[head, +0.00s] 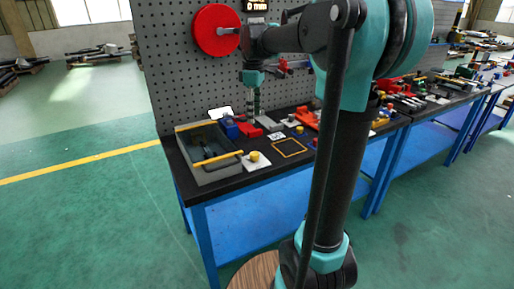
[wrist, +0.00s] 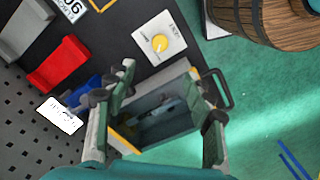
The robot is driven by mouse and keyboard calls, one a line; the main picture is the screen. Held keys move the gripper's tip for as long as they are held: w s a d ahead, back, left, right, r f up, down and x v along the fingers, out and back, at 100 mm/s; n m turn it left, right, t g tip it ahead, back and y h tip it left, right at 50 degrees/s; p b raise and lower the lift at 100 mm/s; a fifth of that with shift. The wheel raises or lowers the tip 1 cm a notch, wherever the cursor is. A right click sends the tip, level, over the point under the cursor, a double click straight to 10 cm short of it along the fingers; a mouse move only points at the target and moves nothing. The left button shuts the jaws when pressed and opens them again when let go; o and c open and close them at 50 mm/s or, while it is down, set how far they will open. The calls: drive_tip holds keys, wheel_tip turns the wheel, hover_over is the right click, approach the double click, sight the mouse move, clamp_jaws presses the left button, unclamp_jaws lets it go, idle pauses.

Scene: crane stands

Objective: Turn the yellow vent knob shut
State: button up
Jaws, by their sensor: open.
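The yellow vent knob (wrist: 159,42) sits on a white square plate (wrist: 172,32) with small lettering. In the head view a yellow knob (head: 254,157) stands on a white plate near the bench's front edge, beside the grey box. A pale mark shows on the knob, but its exact setting is too small to read. My gripper (wrist: 163,74) is open and empty, its two fingers apart, with the knob beyond the tips in the wrist view. In the head view my gripper (head: 253,112) points down over the bench, behind the knob and apart from it.
A grey open box (head: 229,172) holding dark tools stands left of the knob; it lies between my fingers in the wrist view (wrist: 182,125). Red (wrist: 58,65) and blue (wrist: 84,90) items are close by. A perforated panel (head: 180,75) with a red disc (head: 215,30) stands behind.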

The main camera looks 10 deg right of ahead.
sight(254, 153)
wheel_tip(254, 153, down, 17)
drive_tip(key=shift+f, duration=0.1)
idle(0.5)
drive_tip(key=c, duration=1.2)
drive_tip(key=shift+o, duration=0.2)
